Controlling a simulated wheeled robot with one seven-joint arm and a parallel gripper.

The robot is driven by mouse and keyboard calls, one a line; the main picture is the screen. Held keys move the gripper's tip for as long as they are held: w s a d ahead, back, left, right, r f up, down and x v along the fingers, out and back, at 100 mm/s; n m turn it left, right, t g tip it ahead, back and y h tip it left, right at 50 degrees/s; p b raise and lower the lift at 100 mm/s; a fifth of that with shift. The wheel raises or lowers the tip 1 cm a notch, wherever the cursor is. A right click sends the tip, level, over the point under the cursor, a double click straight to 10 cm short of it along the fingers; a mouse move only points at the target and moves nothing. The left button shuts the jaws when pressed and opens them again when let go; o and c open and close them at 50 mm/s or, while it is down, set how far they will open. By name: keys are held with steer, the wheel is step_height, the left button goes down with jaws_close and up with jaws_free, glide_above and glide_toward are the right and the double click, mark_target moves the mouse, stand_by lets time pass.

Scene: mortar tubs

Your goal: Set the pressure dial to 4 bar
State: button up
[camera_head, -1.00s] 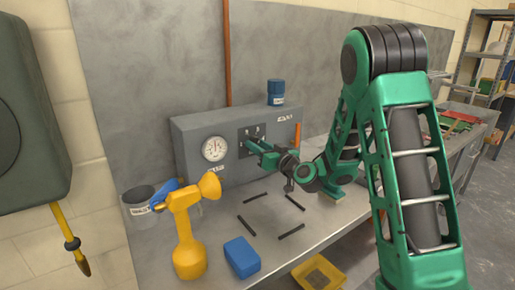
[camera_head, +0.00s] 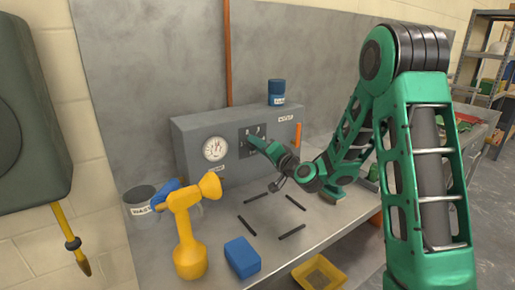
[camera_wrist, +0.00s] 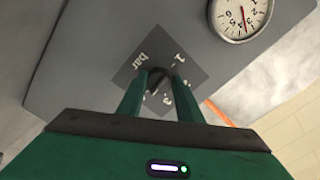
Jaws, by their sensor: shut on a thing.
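The pressure dial is a dark knob (camera_wrist: 157,82) on a dark square plate (camera_wrist: 181,57) marked with numbers and "bar" in the wrist view. My gripper (camera_wrist: 160,80) is shut on the knob, with one finger on each side of it. In the head view, my gripper (camera_head: 256,141) reaches the plate (camera_head: 247,148) on the front of the grey box (camera_head: 193,178) and hides most of the knob. Which number the knob points to cannot be read. A round white gauge (camera_head: 215,149) with a needle sits left of the plate; it also shows in the wrist view (camera_wrist: 240,14).
A blue jar (camera_head: 276,92) stands on the box. On the bench are a yellow drill-like tool (camera_head: 187,235), a grey tub (camera_head: 140,208), a blue block (camera_head: 242,257) and several dark strips (camera_head: 291,231).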

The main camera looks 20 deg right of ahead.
steer(key=shift+d+m, duration=0.1)
steer(key=shift+m, duration=0.5)
steer(key=o, duration=1)
steer(key=v, duration=1)
steer(key=shift+s+d, duration=0.1)
steer(key=shift+s, duration=0.15)
